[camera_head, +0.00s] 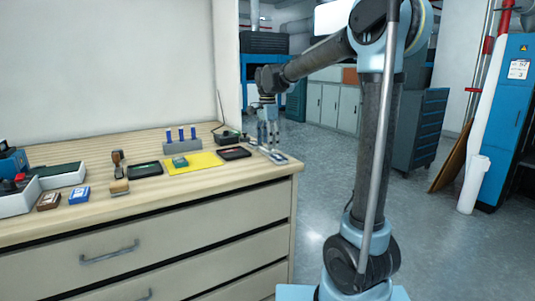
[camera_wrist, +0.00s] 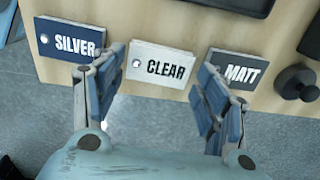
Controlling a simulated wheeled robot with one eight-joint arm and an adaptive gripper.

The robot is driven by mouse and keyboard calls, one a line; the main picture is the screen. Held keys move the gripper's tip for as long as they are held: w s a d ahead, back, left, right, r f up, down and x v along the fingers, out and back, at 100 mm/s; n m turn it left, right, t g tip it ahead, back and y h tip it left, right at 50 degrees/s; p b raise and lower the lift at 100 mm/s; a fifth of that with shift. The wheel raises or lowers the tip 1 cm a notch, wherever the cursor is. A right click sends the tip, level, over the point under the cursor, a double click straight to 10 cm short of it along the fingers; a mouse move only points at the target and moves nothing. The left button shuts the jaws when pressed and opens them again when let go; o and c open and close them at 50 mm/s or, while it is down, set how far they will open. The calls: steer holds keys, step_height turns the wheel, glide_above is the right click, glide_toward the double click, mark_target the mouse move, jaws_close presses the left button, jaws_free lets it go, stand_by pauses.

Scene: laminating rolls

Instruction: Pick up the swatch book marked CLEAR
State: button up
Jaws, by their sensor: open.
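The swatch book marked CLEAR (camera_wrist: 163,67) is white with dark letters and a hole at its left end. The right finger partly covers MATT. In the head view my gripper (camera_head: 268,138) points down over the worktop's right end; the books there are too small to read.
The wooden worktop (camera_head: 140,222) ends just beside the books, with floor beyond. A dark knobbed object (camera_wrist: 296,82) stands right of MATT. In the head view, a black pad (camera_head: 234,153) and a yellow mat (camera_head: 205,165) lie left of my gripper.

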steer(key=shift+f, duration=1)
steer(key=c, duration=0.7)
steer(key=shift+r, duration=0.1)
